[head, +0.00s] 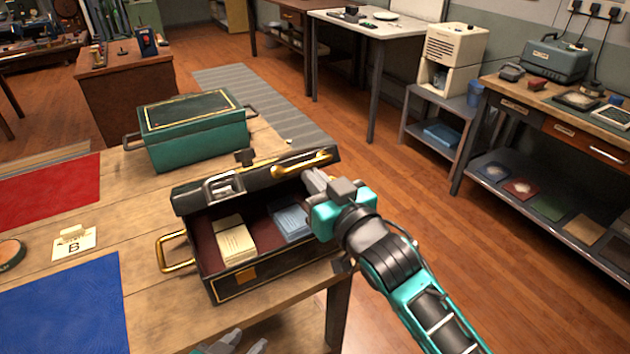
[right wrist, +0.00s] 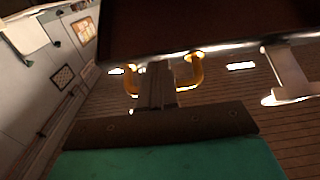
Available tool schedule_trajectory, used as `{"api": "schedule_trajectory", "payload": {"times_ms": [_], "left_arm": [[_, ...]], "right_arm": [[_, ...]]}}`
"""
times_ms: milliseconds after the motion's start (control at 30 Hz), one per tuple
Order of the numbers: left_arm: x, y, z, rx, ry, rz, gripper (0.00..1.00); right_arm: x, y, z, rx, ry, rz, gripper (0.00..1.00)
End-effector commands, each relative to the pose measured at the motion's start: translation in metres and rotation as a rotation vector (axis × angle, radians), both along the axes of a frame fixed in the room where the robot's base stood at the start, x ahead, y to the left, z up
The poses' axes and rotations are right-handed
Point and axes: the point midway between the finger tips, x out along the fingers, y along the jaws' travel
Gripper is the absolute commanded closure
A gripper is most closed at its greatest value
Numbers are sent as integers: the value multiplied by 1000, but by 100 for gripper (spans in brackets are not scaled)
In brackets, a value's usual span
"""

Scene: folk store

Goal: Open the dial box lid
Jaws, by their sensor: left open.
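The dial box (head: 235,292) is black with gold trim and stands on the wooden table. Its lid (head: 255,178) is raised, showing a dark red interior with cream cards (head: 235,240) and a blue stack (head: 290,222). A silver dial plate (head: 222,187) and a brass handle (head: 303,165) are on the lid. My right gripper (head: 314,181) is at the lid, just below the handle. In the right wrist view its fingers (right wrist: 156,82) are close together and overlap the handle (right wrist: 191,70); contact is unclear. My left gripper (head: 240,345) is open and empty at the bottom edge.
A green box (head: 195,130) stands behind the dial box. A red mat (head: 50,190), a blue mat (head: 65,310) and a card marked B (head: 73,242) lie to the left. The table's right edge is close to the box; open floor lies beyond it.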

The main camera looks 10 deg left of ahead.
Motion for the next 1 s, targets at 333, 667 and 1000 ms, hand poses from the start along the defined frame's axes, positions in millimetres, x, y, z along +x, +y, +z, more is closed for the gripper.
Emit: {"api": "schedule_trajectory", "payload": {"times_ms": [333,667,1000], "left_arm": [[0,0,0,0,0,0,57],[0,0,0,0,0,0,57],[0,0,0,0,0,0,57]], "right_arm": [[6,4,12,1,-2,0,100],[11,8,22,-1,1,0,100],[11,8,21,0,1,0,100]]}}
